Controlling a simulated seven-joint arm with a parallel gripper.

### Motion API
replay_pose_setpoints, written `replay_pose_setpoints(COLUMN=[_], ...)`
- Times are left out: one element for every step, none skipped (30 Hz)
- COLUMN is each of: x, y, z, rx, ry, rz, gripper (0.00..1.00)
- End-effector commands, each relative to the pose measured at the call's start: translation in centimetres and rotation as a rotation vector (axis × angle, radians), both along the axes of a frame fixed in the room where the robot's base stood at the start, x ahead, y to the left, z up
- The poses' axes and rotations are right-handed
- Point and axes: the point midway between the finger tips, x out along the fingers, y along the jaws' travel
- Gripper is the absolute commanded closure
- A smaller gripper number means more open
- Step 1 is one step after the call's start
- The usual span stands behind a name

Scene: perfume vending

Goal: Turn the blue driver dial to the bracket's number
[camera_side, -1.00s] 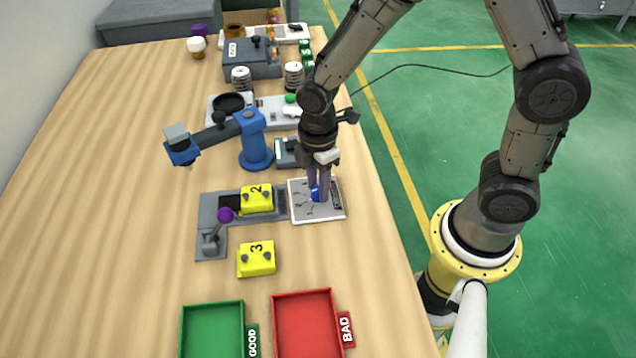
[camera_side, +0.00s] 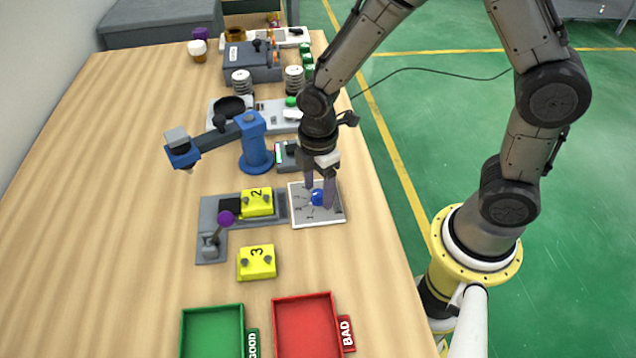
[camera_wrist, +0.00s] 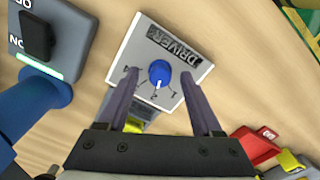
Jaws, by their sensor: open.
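The blue driver dial (camera_side: 317,198) is a round knob on a white panel (camera_side: 301,217). In the wrist view the dial (camera_wrist: 159,72) sits below the word DRIVER, with marks including 1 and 2 on its lower side; its pointer seems to face down near the 2, but is too small to be certain. My gripper (camera_side: 318,195) is open, its fingers either side of the dial with gaps; it also shows in the wrist view (camera_wrist: 161,77). A yellow bracket numbered 2 (camera_side: 257,203) sits in the grey fixture (camera_side: 208,212) left of the panel.
Another yellow bracket numbered 3 (camera_side: 256,262) lies nearer the camera. A purple-knobbed lever (camera_side: 226,218) stands on the fixture. A blue arm-shaped device (camera_side: 254,150) stands behind. Green (camera_side: 212,332) and red (camera_side: 305,325) trays are in front. The table's left side is clear.

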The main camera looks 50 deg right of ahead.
Motion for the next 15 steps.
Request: replay_pose_setpoints(x=[0.0, 0.0, 0.0, 0.1, 0.1, 0.1, 0.1, 0.1, 0.1, 0.2, 0.2, 0.1, 0.1, 0.2, 0.1], y=[0.0, 0.0, 0.0, 0.0, 0.0, 0.0, 0.0, 0.0, 0.0, 0.0, 0.0, 0.0, 0.0, 0.0, 0.0], z=[0.1, 0.3, 0.6, 0.9, 1.2, 1.8, 2.3, 2.9, 3.7, 4.4, 5.1, 6.0, 6.7, 7.4, 8.2], rx=[0.000, 0.000, 0.001, 0.000, 0.001, 0.001, 0.002, 0.001, 0.002, 0.002, 0.002, 0.002, 0.002, 0.002, 0.002], ry=[0.000, -0.001, -0.001, -0.002, -0.003, -0.003, -0.005, -0.006, -0.007, -0.007, -0.008, -0.008, -0.007, -0.008, -0.008], rz=[0.000, 0.000, 0.000, 0.000, 0.000, 0.000, 0.000, 0.000, 0.000, 0.000, 0.000, 0.000, 0.000, 0.000, 0.000], gripper=[0.33, 0.33, 0.33, 0.33, 0.33, 0.33, 0.33, 0.33, 0.33, 0.33, 0.33, 0.33, 0.33, 0.33, 0.33])
